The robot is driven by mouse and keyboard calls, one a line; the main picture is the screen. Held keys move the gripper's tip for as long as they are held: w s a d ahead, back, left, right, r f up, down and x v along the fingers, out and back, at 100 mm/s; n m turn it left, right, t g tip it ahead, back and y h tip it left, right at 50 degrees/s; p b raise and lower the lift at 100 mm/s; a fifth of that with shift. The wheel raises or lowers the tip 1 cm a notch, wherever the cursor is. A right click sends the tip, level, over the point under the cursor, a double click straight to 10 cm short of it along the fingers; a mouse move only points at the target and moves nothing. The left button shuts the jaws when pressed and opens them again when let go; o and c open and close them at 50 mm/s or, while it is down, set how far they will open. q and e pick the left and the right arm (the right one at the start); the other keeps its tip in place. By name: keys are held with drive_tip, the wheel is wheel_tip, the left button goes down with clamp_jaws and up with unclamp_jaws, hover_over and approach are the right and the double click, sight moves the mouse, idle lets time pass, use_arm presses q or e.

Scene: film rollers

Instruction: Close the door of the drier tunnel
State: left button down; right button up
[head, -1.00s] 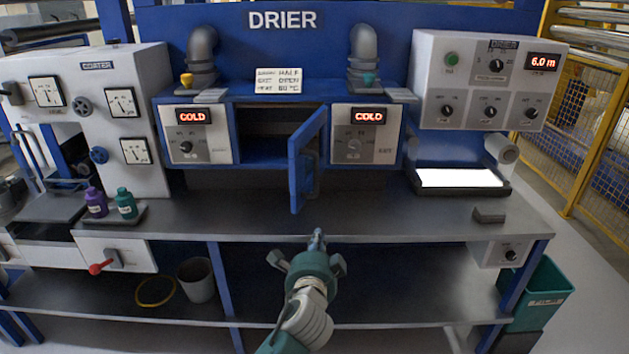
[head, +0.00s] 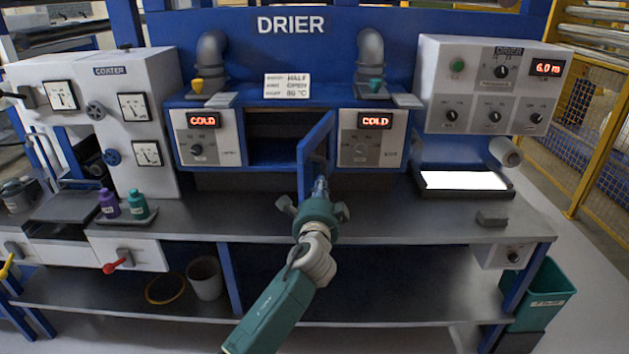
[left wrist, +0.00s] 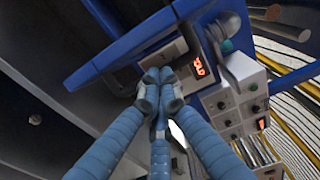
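The drier tunnel's blue door (head: 312,150) stands open in the head view, swung out from the right side of the dark tunnel opening (head: 273,150). My left gripper (head: 320,186) is at the door's lower part, its fingertips overlapping the door in the picture; I cannot tell if they touch it. In the left wrist view the blue fingers of this gripper (left wrist: 158,80) come together at the tips, with nothing visible between them. A blue panel edge (left wrist: 100,65) lies beyond them, and I cannot tell if it is the door. My right gripper is in neither view.
A right-hand panel with a lit COLD display (head: 374,121) stands beside the door, and a matching panel (head: 210,140) is left of the opening. The grey bench top (head: 235,220) is clear in front. Purple (head: 109,204) and teal (head: 138,204) bottles stand left.

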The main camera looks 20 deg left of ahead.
use_arm(q)
drive_tip(key=shift+a+r, duration=0.1)
drive_tip(key=shift+a, duration=0.85)
drive_tip(key=shift+a+p, duration=0.15)
drive_tip(key=shift+p, duration=0.15)
